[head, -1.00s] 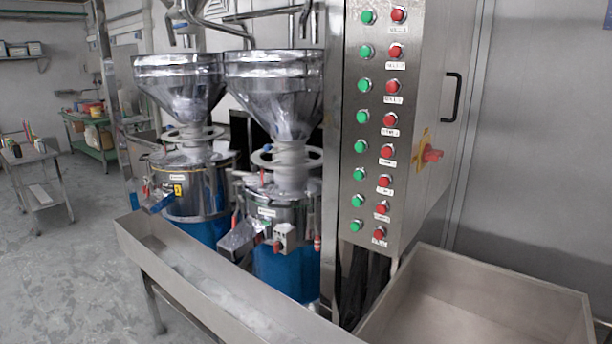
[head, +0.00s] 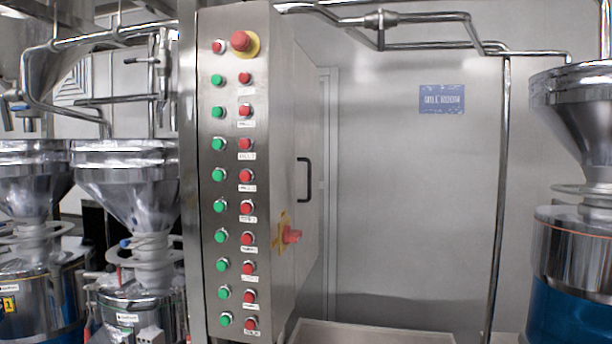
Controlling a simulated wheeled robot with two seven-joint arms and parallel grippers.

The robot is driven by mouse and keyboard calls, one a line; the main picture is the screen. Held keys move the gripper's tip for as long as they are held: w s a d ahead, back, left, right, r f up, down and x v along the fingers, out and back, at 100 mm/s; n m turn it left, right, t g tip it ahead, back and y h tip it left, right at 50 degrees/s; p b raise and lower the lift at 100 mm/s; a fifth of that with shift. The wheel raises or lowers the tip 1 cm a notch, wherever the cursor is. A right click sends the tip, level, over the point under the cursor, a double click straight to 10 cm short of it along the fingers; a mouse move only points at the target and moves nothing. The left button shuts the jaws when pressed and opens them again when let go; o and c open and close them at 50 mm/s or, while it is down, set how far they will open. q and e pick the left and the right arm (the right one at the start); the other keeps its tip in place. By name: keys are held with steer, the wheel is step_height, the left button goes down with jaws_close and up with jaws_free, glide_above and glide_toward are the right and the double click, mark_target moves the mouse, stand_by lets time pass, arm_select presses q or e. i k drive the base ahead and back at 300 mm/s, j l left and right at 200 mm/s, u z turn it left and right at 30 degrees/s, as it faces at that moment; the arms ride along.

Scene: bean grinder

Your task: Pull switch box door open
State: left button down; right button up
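The switch box (head: 232,60) is a tall steel cabinet left of the middle in the head view. Its front carries a column of green buttons and a column of red buttons, with a large red knob on a yellow ring near the top. The door (head: 303,110) is on its right side and looks shut. A black handle (head: 305,180) stands upright on that side. A red rotary switch (head: 291,236) on a yellow plate sits below and left of the handle. Neither of my grippers is in view.
Steel grinders with funnels stand at the left (head: 125,185) and at the right (head: 575,240). Pipes (head: 430,18) run along the grey wall, which has a blue sign (head: 441,99).

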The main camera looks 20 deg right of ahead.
mark_target(306, 75)
steer(key=z, duration=0.3)
steer(key=l+z, duration=0.2)
steer(key=z, duration=0.2)
steer(key=l+z, duration=0.5)
steer(key=z, duration=0.25)
steer(key=l+z, duration=0.2)
steer(key=z, duration=0.2)
steer(key=i+l, duration=0.1)
steer(key=j, duration=0.3)
steer(key=i+j, duration=0.15)
steer(key=j+u, duration=0.05)
steer(key=j, duration=0.05)
